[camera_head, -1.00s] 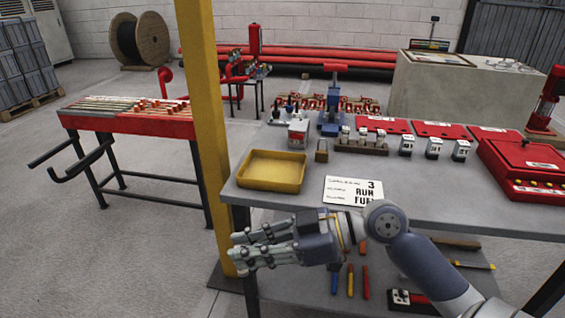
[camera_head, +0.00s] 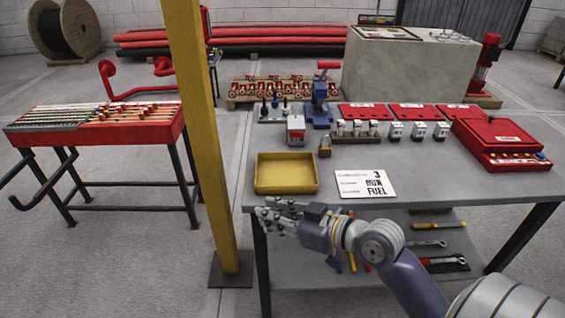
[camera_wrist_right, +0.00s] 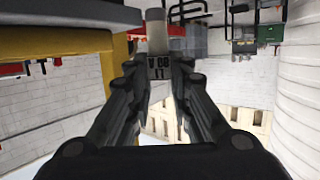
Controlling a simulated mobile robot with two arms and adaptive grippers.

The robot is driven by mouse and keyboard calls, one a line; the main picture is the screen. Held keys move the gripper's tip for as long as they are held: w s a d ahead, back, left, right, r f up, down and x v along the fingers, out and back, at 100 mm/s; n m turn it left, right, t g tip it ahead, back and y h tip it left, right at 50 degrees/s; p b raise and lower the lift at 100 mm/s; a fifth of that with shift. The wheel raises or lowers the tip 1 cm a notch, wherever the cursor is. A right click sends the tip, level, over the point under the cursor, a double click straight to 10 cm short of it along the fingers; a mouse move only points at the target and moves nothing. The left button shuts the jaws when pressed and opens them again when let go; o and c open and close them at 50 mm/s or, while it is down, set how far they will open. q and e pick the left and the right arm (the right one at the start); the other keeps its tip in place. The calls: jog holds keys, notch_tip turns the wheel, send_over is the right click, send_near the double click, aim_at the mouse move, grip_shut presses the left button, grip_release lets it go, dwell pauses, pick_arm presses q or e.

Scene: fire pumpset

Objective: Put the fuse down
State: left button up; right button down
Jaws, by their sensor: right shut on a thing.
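My right gripper (camera_head: 278,215) is at the front edge of the grey table, just below the yellow tray in the head view. The fuse cannot be made out in the head view. The yellow tray (camera_head: 286,191) looks empty. Several similar white fuses (camera_head: 418,131) stand on the table, some in a row on a holder (camera_head: 357,137). My left gripper is not in view.
A yellow post (camera_head: 208,150) rises left of the table. A white sign (camera_head: 364,184) lies right of the tray. A padlock (camera_head: 325,148) and a red case (camera_head: 503,142) are farther back. Bare tabletop (camera_head: 455,190) lies right of the sign. Tools lie on the lower shelf.

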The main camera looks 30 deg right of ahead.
jog(key=d+r+m+h+p, duration=0.6)
jog(key=d+h+p, duration=0.1)
jog(key=h+p, duration=0.1)
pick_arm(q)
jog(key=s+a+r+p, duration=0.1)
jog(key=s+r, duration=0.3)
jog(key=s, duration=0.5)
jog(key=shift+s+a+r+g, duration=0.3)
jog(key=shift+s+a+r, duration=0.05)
pick_arm(e)
jog(key=shift+t, duration=0.4)
jog(key=shift+s+d+f+x, duration=0.15)
jog(key=shift+d+x, duration=0.45)
jog(key=shift+x, duration=2.05)
jog(key=shift+s+d+f+x, duration=0.2)
jog(key=shift+d+x, duration=0.35)
jog(key=shift+x, duration=2.1)
jog(key=shift+s+d+f+x, duration=0.15)
jog(key=shift+d+x, duration=0.45)
jog(key=shift+x, duration=2.05)
jog(key=shift+f, duration=0.15)
jog(key=c, duration=1.4)
grip_release()
jog(key=shift+c, duration=0.2)
jog(key=shift+s+r, duration=0.1)
jog(key=shift+r, duration=0.1)
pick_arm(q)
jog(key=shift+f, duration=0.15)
pick_arm(e)
jog(key=v, duration=1.2)
